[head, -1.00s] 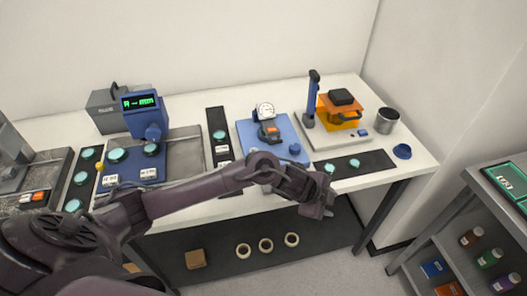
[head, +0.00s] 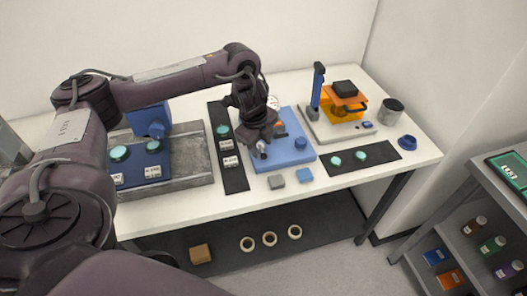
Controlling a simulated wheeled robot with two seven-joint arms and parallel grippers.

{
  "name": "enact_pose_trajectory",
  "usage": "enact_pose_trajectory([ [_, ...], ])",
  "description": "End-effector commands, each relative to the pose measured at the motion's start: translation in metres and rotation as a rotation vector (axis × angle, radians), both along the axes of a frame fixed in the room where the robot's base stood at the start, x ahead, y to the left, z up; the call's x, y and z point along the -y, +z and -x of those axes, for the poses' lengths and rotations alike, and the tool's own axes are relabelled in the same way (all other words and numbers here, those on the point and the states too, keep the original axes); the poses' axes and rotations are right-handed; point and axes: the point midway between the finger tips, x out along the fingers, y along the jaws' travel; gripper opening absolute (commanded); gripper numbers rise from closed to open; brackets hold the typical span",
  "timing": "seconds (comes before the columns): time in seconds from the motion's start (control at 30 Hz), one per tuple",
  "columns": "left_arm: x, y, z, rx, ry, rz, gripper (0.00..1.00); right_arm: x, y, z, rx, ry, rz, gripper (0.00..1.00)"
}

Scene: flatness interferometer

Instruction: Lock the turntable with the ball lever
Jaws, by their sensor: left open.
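A blue base plate (head: 289,156) lies mid-table, with a blue knob (head: 300,142) at its right. A round dial gauge (head: 273,101) shows partly behind my left gripper (head: 261,152). A small orange part (head: 281,129) shows just right of the gripper. My left gripper is open and points down over the left part of the base plate. A small pale tip shows at its fingers; I cannot tell whether it is the ball lever or part of the gripper. The turntable is mostly hidden behind the gripper. My right gripper is not in view.
A grey block (head: 276,182) and a blue block (head: 305,175) lie before the plate. Black mats with teal discs flank it (head: 235,178) (head: 379,153). An orange-windowed instrument (head: 343,108) and a metal cup (head: 391,111) stand right. A shelf rack (head: 483,210) stands beyond.

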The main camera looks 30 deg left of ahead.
Motion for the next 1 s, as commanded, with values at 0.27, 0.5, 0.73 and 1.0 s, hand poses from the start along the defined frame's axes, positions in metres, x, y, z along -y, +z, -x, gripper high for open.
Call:
enact_pose_trajectory([
  [0.27, 0.001, -0.035, -0.007, 0.000, 0.000, 0.000, 0.41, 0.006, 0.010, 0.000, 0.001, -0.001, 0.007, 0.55],
  [0.5, 0.001, -0.042, -0.009, 0.002, -0.001, -0.001, 0.41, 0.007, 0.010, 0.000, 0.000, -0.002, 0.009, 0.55],
  [0.73, 0.001, -0.042, -0.009, 0.002, -0.001, -0.001, 0.27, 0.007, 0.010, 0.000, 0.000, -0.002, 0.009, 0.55],
  [1.0, 0.001, -0.042, -0.009, 0.002, -0.001, -0.001, 0.00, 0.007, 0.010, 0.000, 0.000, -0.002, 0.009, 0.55],
])
